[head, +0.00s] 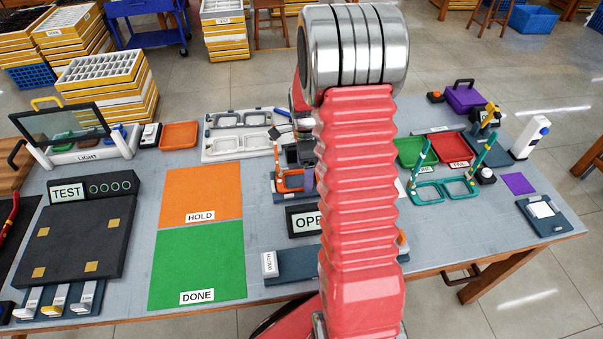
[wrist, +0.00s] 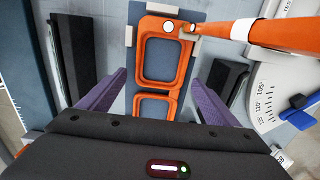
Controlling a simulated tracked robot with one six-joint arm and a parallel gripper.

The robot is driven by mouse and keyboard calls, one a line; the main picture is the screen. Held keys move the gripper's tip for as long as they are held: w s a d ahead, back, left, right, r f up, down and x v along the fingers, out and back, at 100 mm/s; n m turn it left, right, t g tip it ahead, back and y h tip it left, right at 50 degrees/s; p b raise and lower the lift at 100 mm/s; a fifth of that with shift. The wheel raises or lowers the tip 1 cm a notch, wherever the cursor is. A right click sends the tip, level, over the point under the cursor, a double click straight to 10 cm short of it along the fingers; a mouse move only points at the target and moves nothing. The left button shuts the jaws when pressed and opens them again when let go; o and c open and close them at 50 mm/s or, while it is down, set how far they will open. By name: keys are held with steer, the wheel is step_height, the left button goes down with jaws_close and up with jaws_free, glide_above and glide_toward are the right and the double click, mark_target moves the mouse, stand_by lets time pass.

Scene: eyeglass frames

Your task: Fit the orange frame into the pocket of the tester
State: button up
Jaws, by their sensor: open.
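The orange frame (wrist: 141,83) lies in a blue-grey holder (wrist: 188,16) in the wrist view, its two lens openings facing up. One orange temple (wrist: 265,35) reaches from its upper corner to the right edge. My gripper (wrist: 158,78) is open, with its purple fingers on either side of the frame and apart from it; its dark body hides the near end. In the head view part of the orange frame (head: 290,182) shows left of my arm, which hides most of that spot. The tester (head: 75,240), a dark pad with gold squares and a TEST sign, lies at the left.
Left of my arm are the orange HOLD mat (head: 202,193) and the green DONE mat (head: 197,265), both bare. A teal frame (head: 445,188) with raised temples stands at the right. A pale dial scale (wrist: 272,85) and dark blocks flank the holder.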

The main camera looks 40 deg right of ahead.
step_height(320, 180, up, 11)
stand_by(0.4)
steer(key=shift+s, duration=0.1)
stand_by(0.7)
steer(key=s+a+r+n+t, duration=0.2)
steer(key=s+a+r+n, duration=0.5)
steer(key=s+a+n, duration=0.2)
steer(key=s+a+r+n+t, duration=0.3)
steer(key=s+a+r+n, duration=0.5)
steer(key=a+n, duration=0.6)
steer(key=shift+s+a+t, duration=0.3)
steer(key=shift+s+a, duration=0.4)
steer(key=shift+s, duration=0.25)
